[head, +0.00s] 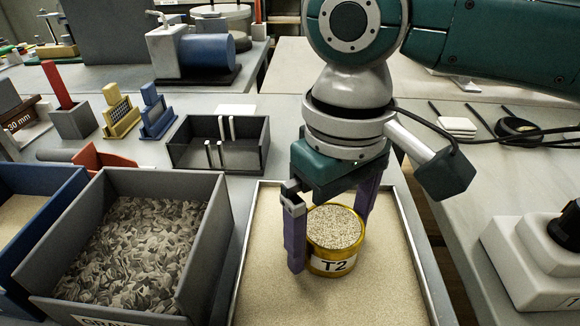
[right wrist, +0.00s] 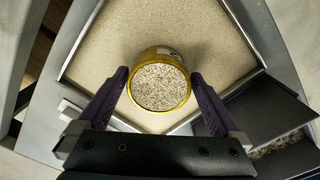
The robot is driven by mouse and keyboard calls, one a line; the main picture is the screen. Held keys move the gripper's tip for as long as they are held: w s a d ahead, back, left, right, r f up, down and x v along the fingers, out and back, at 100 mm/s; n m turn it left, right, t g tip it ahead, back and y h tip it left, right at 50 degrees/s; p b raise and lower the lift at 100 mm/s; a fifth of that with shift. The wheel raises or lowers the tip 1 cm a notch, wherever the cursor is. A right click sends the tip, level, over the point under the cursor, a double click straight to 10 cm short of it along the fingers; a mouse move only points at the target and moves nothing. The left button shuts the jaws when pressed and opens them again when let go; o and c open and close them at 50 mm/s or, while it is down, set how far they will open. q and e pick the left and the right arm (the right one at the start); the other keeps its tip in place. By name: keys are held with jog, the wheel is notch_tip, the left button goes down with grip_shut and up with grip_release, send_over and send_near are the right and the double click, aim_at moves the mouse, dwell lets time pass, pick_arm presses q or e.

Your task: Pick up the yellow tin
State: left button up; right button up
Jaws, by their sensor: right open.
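The yellow tin (head: 333,264) stands upright in a sand-filled tray (head: 237,285). It is labelled T2 and filled with speckled grains. In the right wrist view the tin (right wrist: 160,108) sits between the two purple fingers. My right gripper (head: 330,245) is open, with one finger on each side of the tin. In the right wrist view the gripper (right wrist: 160,100) shows gaps between its fingers and the tin. My left gripper is not in view.
A grey bin of gravel-like chips (head: 75,222) stands close left of the tray. A dark divided box (head: 180,160) lies behind it. A white device with a black knob (head: 500,250) stands on the right table. A gap separates the tables right of the tray.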

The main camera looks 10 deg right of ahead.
jog(key=shift+f, duration=0.25)
jog(key=c, duration=1.4)
jog(key=shift+r, duration=0.1)
